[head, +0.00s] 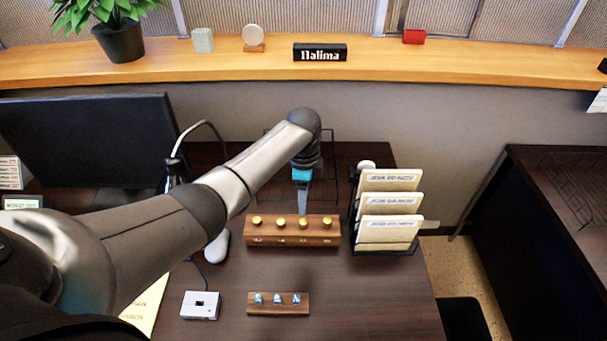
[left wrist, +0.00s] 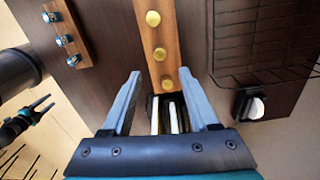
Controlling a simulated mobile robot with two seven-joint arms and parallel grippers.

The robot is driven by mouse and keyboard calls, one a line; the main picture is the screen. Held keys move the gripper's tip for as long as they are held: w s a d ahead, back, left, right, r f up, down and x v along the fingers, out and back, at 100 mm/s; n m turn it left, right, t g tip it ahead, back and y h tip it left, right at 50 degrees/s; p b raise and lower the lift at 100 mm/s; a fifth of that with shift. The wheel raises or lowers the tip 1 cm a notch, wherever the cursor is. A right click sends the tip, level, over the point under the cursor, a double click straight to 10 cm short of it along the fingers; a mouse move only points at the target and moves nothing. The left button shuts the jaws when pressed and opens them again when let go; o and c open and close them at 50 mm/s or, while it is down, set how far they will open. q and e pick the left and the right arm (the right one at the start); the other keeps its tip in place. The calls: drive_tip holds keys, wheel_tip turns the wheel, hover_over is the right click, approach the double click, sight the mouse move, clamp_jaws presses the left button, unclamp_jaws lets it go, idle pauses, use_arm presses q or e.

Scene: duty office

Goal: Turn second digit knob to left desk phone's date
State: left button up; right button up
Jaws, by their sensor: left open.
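A wooden block (head: 291,240) on the desk carries a row of brass knobs, with small markings along its front face. The second knob from the left (head: 280,222) stands upright on it; it also shows at the top of the left wrist view (left wrist: 153,18). My left gripper (head: 303,208) points down behind the block's right half. In the left wrist view it is open and empty (left wrist: 161,74), its fingers apart on either side of the block's right-end knobs. No phone date can be read. My right gripper (left wrist: 46,104) shows small at the left of that view; its opening is unclear.
A file rack (head: 385,249) with cream folders stands right of the block. A small wooden strip with blue pieces (head: 278,310) and a grey box (head: 200,305) lie in front. A monitor (head: 90,140) stands left. Bare desk lies around the strip.

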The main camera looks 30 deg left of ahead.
use_arm(q)
wheel_tip(320, 180, up, 6)
drive_tip(key=shift+f+p, duration=0.1)
drive_tip(key=shift+p, duration=0.3)
idle(0.3)
